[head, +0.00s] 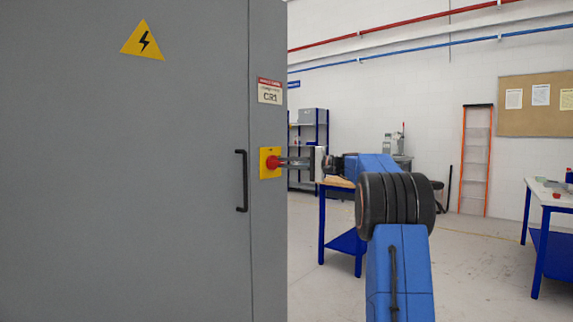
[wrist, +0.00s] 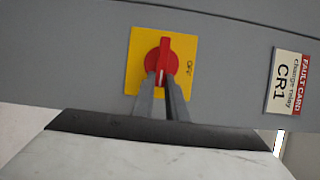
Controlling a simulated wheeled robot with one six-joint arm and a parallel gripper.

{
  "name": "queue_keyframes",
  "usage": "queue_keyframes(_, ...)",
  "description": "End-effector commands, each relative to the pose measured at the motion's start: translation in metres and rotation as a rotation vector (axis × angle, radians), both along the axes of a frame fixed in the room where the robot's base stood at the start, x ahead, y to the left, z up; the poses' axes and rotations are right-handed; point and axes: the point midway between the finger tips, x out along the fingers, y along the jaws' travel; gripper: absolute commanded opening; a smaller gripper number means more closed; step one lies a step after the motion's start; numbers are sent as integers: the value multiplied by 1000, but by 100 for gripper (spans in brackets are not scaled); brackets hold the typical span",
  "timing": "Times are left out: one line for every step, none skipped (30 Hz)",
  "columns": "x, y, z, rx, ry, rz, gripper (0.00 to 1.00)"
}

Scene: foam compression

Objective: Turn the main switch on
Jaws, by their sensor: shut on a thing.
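The main switch is a red rotary knob (head: 272,162) on a yellow plate (head: 265,174), on the right part of the grey cabinet front. In the wrist view the red knob (wrist: 162,62) sits on its yellow plate (wrist: 185,36), with the word OFF printed beside it. My gripper (head: 284,162) reaches in from the right. In the wrist view its two fingers (wrist: 162,82) are shut on the knob's handle, one on each side. The fingertips cover the handle's lower end.
The grey cabinet (head: 120,200) fills the left side, with a black door handle (head: 242,181) left of the switch. A CR1 label (head: 269,91) is above the switch. A workbench (head: 340,242) stands behind my arm. Open floor lies to the right.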

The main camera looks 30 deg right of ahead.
Motion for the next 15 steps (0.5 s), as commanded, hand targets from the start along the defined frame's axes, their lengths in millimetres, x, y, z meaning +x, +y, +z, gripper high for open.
queue_keyframes(0,0,-1,1,2,0,0)
queue_keyframes(0,0,-1,1,2,0,0)
queue_keyframes(0,0,-1,1,2,0,0)
queue_keyframes(0,0,-1,1,2,0,0)
queue_keyframes(0,0,-1,1,2,0,0)
queue_keyframes(0,0,-1,1,2,0,0)
queue_keyframes(0,0,-1,1,2,0,0)
queue_keyframes(0,0,-1,1,2,0,15)
queue_keyframes(0,0,-1,1,2,0,24)
queue_keyframes(0,0,-1,0,1,0,31)
queue_keyframes(0,0,-1,0,1,0,31)
queue_keyframes(0,0,-1,0,1,0,31)
queue_keyframes(0,0,-1,0,1,0,31)
queue_keyframes(0,0,-1,0,1,0,31)
queue_keyframes(0,0,-1,0,1,0,31)
